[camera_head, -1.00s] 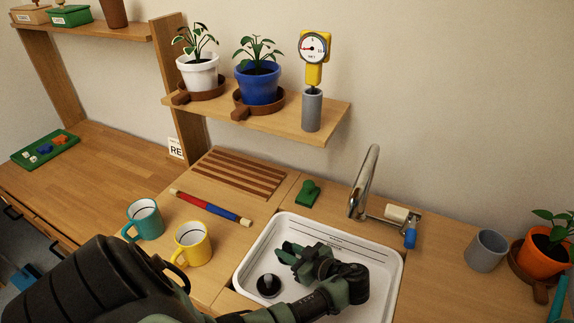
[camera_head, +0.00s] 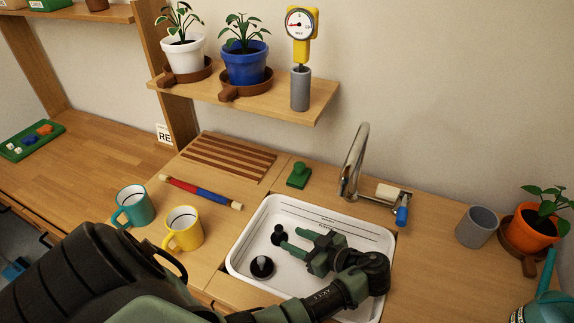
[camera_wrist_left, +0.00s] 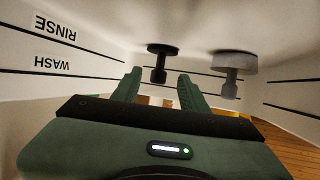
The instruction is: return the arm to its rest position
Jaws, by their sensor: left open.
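My left gripper (camera_head: 290,241) is low inside the white sink basin (camera_head: 245,258), its green fingers pointing left. A black knobbed piece (camera_head: 278,236) stands near the fingertips. Two knobbed pieces, one black (camera_wrist_left: 160,62) and one greyer (camera_wrist_left: 230,72), show beyond the fingers in the wrist view. My right gripper is not in view.
A faucet (camera_head: 352,165) rises behind the basin. A yellow mug (camera_head: 184,229) and a teal mug (camera_head: 134,207) stand left of the basin, close to my arm. A grey cup (camera_head: 476,227) and an orange pot (camera_head: 529,230) stand at right. A shelf (camera_head: 275,107) overhangs the counter.

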